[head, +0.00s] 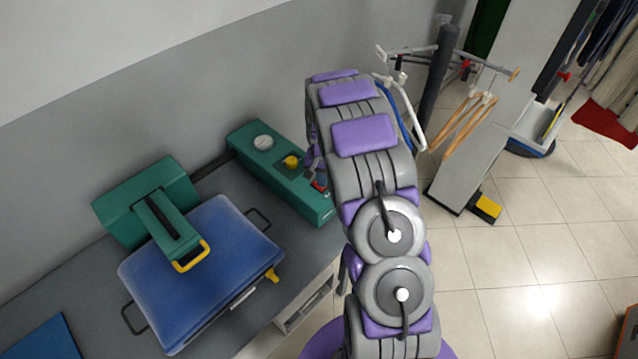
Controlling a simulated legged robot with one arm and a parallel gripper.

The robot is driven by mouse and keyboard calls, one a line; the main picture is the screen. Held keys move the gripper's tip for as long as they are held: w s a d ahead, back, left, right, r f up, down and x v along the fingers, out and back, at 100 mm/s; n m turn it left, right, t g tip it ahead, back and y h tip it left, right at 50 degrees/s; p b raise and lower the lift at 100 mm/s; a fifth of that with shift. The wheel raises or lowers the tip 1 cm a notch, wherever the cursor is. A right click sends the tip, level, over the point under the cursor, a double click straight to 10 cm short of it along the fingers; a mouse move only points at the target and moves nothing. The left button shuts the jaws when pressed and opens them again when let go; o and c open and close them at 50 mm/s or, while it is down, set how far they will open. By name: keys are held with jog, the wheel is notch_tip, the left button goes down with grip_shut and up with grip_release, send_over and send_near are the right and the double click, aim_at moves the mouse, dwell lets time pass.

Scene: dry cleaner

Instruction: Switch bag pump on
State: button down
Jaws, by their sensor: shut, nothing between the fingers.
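A long green box (262,178), which looks like the bag pump, lies along the wall on the grey bench. It carries a round white gauge (263,142), a yellow knob (291,161) on a dark plate, and a small red switch (320,185) near its right end. My gripper (311,173) is shut and empty, just above the box between the yellow knob and the red switch. My arm hides part of the box's right side. I cannot tell whether the gripper touches the box or which way the switch is set.
A blue flat item (45,340) lies at lower left. A hanger stand (440,85) stands beyond my arm.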

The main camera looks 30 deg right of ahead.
jog(key=shift+r+p, duration=0.9)
jog(key=shift+r, duration=2.15)
jog(key=s+a+r+n, duration=0.2)
jog(key=s+a+r, duration=0.3)
jog(key=s+r, duration=0.3)
jog(key=s+a+r+n, duration=0.2)
jog(key=s+a+r, duration=0.3)
jog(key=s+r, duration=0.35)
jog(key=s+a+r+n+g, duration=0.1)
jog(key=s+a+n, duration=0.1)
jog(key=s, duration=0.9)
jog(key=s+a+r+n, duration=0.2)
jog(key=s+a, duration=0.2)
jog(key=s, duration=0.8)
jog(key=shift+s+a+r+g+b, duration=0.2)
jog(key=shift+a+g+b, duration=0.05)
jog(key=shift+g+b, duration=0.15)
